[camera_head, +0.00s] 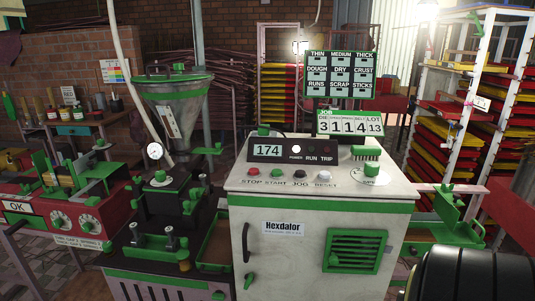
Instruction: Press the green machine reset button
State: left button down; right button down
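The machine (320,210) is a cream cabinet with green trim and a "Hexdalor" label, standing in the middle. On its sloping top is a row of buttons marked STOP, START, JOG and RESET. The reset button (323,176) is the pale grey one at the right end of the row. Left of it are the black jog button (300,174), the green start button (278,173) and the red stop button (253,172). The dark panel (268,150) reads 174. Its power lamp is lit white; the run and trip lamps look dark. Neither gripper shows.
A green-edged knob (371,170) sits right of the reset button. A hopper machine (174,100) with a gauge stands on the left, beside a red unit marked OK (60,217). A board (340,75) and job counter (349,123) rise behind the panel. Tray racks (470,110) stand right.

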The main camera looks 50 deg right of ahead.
aim_at(324, 175)
jog(key=i, duration=1.1)
jog(key=z, duration=2)
